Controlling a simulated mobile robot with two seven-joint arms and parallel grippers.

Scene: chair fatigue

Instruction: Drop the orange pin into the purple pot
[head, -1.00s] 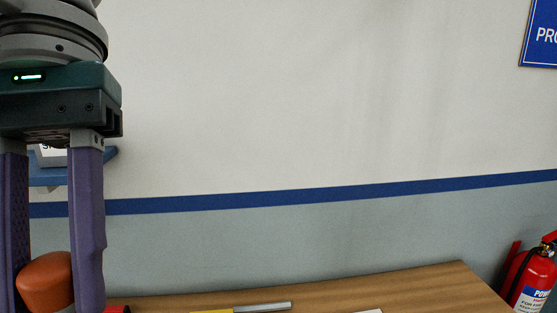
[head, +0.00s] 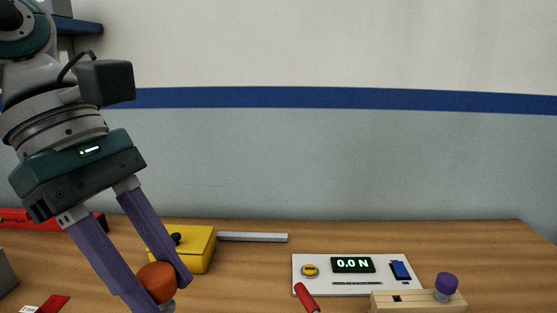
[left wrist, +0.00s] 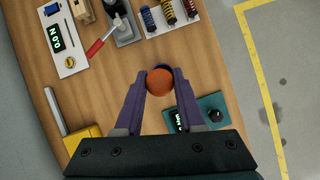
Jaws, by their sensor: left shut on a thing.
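The orange pin (head: 157,281) has a rounded orange head and is held between the two purple fingers of my left gripper (head: 160,285). A small grey piece shows just below the head in the head view. In the left wrist view the orange head (left wrist: 159,82) sits between the fingertips, above the wooden table. My left gripper is shut on it and tilted in the head view. A small purple knob (head: 446,282) tops a wooden block at the right. My right gripper is not in view.
A yellow box (head: 190,245) and a grey bar (head: 252,237) lie behind the gripper. A white panel (head: 350,285) reads 0.0 N. The left wrist view shows several coloured springs (left wrist: 168,14), a red handle (left wrist: 95,48) and a teal device (left wrist: 205,103) near the gripper.

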